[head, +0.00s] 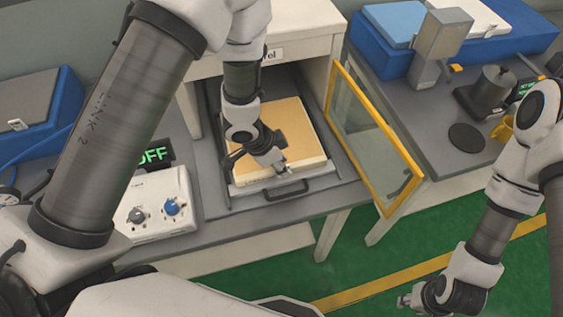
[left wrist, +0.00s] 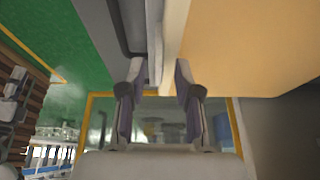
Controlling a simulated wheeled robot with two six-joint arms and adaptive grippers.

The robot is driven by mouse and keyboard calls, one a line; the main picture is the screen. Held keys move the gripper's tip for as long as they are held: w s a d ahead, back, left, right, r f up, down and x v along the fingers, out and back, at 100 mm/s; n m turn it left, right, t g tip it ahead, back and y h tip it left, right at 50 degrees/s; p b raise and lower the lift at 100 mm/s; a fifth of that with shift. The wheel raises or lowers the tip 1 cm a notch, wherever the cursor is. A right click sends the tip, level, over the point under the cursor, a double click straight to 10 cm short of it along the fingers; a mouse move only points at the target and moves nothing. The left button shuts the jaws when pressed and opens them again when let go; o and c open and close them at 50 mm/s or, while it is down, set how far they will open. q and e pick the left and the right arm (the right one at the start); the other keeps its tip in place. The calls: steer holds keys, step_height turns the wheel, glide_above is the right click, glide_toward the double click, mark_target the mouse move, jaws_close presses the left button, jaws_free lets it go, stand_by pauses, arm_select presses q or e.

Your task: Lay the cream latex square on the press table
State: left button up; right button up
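The cream latex square (head: 287,128) lies flat in a grey drawer-like tray (head: 312,176) inside the white cabinet opening. My left gripper (head: 281,168) is over the front part of the square, near the tray's handle. In the left wrist view the square (left wrist: 245,45) fills the upper right, and the left gripper's fingers (left wrist: 160,72) stand apart beside its edge and the tray wall, with no clear grip on either. My right gripper (head: 404,300) hangs low over the green floor at the right; its fingers are too small to read. I cannot tell which surface is the press table.
A yellow-framed glass door (head: 372,135) stands open right of the cabinet. The right bench (head: 440,135) holds a grey post device (head: 440,45), a metal weight (head: 492,88) and a dark disc (head: 466,137). A white control box (head: 155,208) and an OFF display (head: 153,155) are left of the tray.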

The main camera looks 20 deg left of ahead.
arm_select(q)
steer(key=p+v, duration=0.1)
steer(key=v, duration=1.1)
steer(key=shift+r+p, duration=0.2)
steer(key=shift+p, duration=0.1)
steer(key=shift+w+d, duration=0.1)
